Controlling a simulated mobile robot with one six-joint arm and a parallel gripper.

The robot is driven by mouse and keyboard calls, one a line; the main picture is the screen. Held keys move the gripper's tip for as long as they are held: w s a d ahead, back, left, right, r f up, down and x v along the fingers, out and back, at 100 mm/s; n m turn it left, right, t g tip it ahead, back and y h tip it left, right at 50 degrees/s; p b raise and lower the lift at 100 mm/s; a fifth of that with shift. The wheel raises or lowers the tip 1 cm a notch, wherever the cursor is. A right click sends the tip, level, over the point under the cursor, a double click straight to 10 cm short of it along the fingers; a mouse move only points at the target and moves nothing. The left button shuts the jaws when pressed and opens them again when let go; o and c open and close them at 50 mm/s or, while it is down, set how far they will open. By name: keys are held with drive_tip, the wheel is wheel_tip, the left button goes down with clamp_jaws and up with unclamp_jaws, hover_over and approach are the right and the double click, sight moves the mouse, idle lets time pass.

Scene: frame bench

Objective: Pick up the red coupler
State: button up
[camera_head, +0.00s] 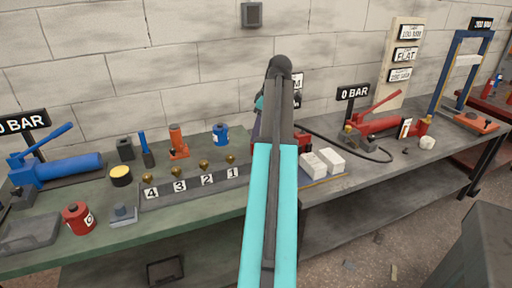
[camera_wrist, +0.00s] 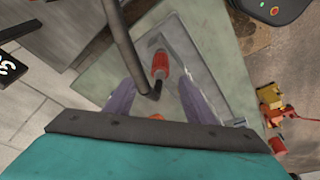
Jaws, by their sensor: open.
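A small red coupler (camera_wrist: 160,66) shows in the wrist view on a flat grey plate (camera_wrist: 203,59), ahead of my fingertips and near the line between them. My gripper (camera_wrist: 156,83) is open, its two purplish fingers apart with nothing held between them. A dark hose or rod (camera_wrist: 124,44) comes down from the top and ends beside the coupler, between the fingers. I cannot tell whether it touches the coupler. In the head view my arm hides my gripper and I cannot make out the coupler.
In the head view a red pump (camera_head: 380,124) with a hose and white blocks (camera_head: 322,163) stand on the right bench. The left bench holds a blue pump (camera_head: 65,168), a red cylinder (camera_head: 78,217), a red jack (camera_head: 178,142) and a numbered rail (camera_head: 194,187).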

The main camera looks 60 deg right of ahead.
drive_tip(key=shift+f, duration=0.2)
drive_tip(key=shift+f, duration=0.1)
drive_tip(key=shift+p+x, duration=0.3)
drive_tip(key=shift+x, duration=2.2)
drive_tip(key=shift+w, duration=0.1)
drive_tip(key=shift+c, duration=0.3)
clamp_jaws()
